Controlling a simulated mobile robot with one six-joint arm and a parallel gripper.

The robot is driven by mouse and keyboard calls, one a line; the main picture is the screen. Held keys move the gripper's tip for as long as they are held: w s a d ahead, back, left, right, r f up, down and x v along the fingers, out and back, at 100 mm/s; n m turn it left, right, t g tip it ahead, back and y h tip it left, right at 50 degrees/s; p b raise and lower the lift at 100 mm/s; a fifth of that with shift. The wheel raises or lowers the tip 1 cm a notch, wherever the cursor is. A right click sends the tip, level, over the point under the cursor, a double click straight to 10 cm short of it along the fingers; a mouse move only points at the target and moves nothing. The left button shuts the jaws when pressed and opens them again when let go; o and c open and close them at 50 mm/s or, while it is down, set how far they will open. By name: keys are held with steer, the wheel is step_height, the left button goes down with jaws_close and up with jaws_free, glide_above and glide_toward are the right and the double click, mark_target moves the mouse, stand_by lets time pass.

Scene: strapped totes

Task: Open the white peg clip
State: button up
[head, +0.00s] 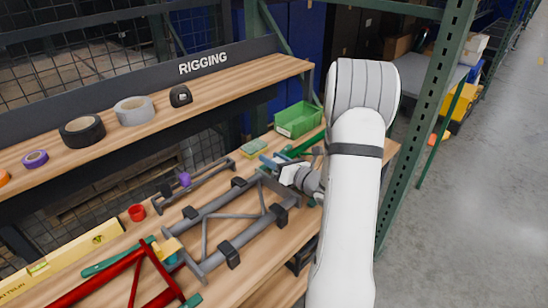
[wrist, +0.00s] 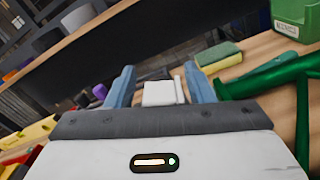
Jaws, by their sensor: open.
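A small white object that looks like the white peg clip (wrist: 160,93) shows in the wrist view, between the two blue fingers of my gripper (wrist: 158,88). It has a blocky part and a thin upright strip (wrist: 180,90) at its right. The fingers stand apart, one on each side of it, and I see no clear contact. My gripper body hides its lower part. In the head view my gripper (head: 276,161) is low over the wooden bench near the green bin, and I cannot make out the clip there.
A green bin (head: 298,119) and a yellow-green sponge (head: 254,147) lie beyond my gripper. A green tubular piece (wrist: 262,78) is close at the right in the wrist view. Grey tubular frames (head: 246,228) and a purple item (head: 185,179) lie left. A green upright (head: 425,110) stands right.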

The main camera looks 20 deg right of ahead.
steer(key=shift+w+a, duration=0.1)
steer(key=shift+w, duration=0.15)
steer(key=c, duration=0.9)
steer(key=shift+b, duration=0.4)
steer(key=a+n+b, duration=0.1)
steer(key=n+b, duration=0.1)
steer(key=b, duration=0.1)
steer(key=s+a+f+n+b, duration=0.1)
steer(key=n+b, duration=0.2)
steer(key=b, duration=0.1)
steer(key=a+n+b, duration=0.1)
steer(key=n+b, duration=0.1)
steer(key=b, duration=0.2)
steer(key=shift+s+f, duration=0.15)
steer(key=shift+a+n, duration=0.1)
steer(key=shift+n, duration=0.2)
